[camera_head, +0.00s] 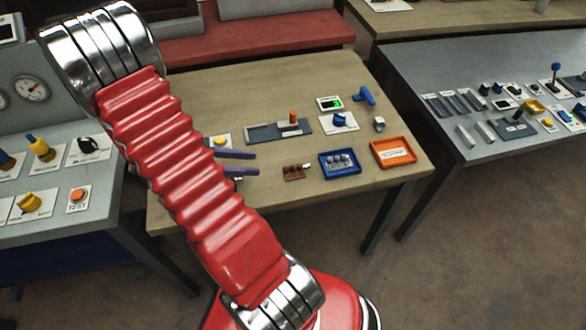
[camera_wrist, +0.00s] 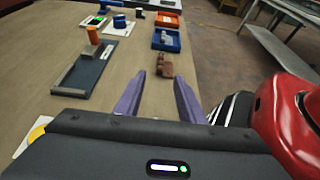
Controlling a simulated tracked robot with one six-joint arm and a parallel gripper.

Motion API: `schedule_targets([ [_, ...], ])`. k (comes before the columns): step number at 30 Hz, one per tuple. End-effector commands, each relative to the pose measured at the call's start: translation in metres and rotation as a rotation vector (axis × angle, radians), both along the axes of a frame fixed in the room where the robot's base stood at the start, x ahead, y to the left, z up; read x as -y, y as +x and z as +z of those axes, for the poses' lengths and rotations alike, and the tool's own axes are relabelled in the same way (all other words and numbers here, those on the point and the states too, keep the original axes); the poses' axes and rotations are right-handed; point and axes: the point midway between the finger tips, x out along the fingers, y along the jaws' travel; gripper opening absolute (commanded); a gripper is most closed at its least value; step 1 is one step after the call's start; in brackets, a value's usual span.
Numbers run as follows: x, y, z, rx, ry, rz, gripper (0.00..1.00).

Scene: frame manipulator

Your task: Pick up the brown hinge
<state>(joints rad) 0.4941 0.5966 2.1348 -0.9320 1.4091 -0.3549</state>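The brown hinge (camera_head: 294,172) lies on the wooden table, just left of the blue tray in the head view. In the wrist view the hinge (camera_wrist: 165,68) shows just beyond the fingertips, roughly in line with the gap between them. My gripper (camera_head: 257,164) has two purple fingers, spread apart with nothing between them. In the head view the fingertips point right toward the hinge and are short of it. They also show in the wrist view (camera_wrist: 160,80). My red arm hides the gripper's body and part of the table in the head view.
A blue tray (camera_head: 325,172) with small grey parts stands beside the hinge, with an orange tray (camera_head: 377,163) to its right. A grey slider panel (camera_head: 262,133) with an orange handle lies behind. A white card with a blue knob (camera_head: 339,119) is near. Bare wood lies in front of the hinge.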

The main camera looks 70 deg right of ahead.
Motion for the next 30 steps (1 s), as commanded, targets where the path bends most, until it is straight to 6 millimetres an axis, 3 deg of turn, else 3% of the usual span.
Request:
schedule_targets([
  [12, 0.027, -0.047, -0.022, -0.001, -0.001, -0.002, 0.36],
  [25, 0.03, -0.05, -0.025, 0.0, 0.0, -0.001, 0.36],
  [30, 0.036, -0.063, -0.031, -0.001, 0.0, -0.004, 0.36],
])
